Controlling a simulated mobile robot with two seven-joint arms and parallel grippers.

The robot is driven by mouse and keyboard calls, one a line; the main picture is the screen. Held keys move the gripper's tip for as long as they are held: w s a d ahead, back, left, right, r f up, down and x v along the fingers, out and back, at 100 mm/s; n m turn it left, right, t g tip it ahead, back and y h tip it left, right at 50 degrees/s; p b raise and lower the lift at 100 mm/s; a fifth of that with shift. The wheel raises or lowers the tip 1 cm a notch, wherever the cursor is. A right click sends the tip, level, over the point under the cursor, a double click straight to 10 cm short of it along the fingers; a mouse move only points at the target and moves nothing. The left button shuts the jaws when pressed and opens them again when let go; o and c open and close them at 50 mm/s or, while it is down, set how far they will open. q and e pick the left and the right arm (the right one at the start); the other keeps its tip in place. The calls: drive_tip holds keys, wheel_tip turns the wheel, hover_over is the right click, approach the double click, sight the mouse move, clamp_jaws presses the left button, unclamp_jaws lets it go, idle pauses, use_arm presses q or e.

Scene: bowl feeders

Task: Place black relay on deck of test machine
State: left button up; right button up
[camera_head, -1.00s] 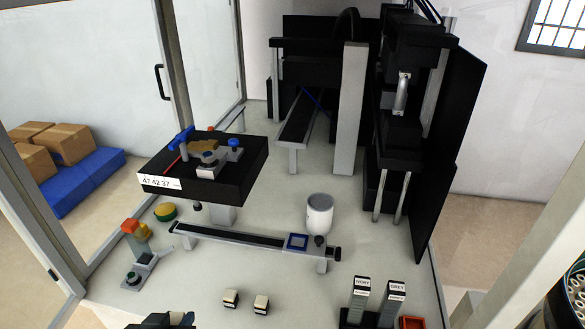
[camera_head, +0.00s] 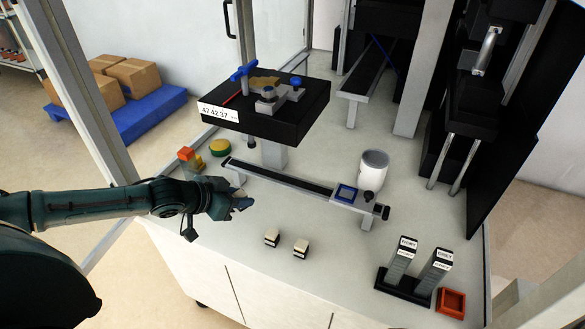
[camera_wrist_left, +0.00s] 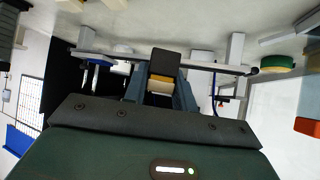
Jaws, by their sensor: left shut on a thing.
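My left gripper (camera_head: 240,203) is at the table's left front, short of the rail. In the left wrist view it is shut on a small block with a black end and a cream part, taken as the black relay (camera_wrist_left: 164,63). The relay is too hidden to make out in the head view. A black box-shaped platform (camera_head: 285,128) on a grey post, labelled "47 42 37", carries a grey fixture and blue knobs. A tall black machine (camera_head: 470,120) stands at right. I cannot tell which is the test machine. My right gripper is out of view.
Two cream-and-black blocks (camera_head: 286,243), two labelled racks (camera_head: 420,262) and an orange tray (camera_head: 451,302) stand in front. Table between is clear.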

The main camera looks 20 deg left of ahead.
sight(246, 231)
use_arm(q)
wheel_tip(246, 231, down, 10)
drive_tip(key=shift+b, duration=0.65)
drive_tip(key=shift+f, duration=0.1)
drive_tip(key=o, duration=1)
drive_tip(key=v, duration=0.9)
drive_tip(key=shift+s+p, duration=0.1)
drive_tip(key=shift+p, duration=0.25)
drive_tip(key=shift+p+v, duration=0.3)
drive_tip(key=shift+v, duration=1.15)
drive_tip(key=shift+d, duration=0.1)
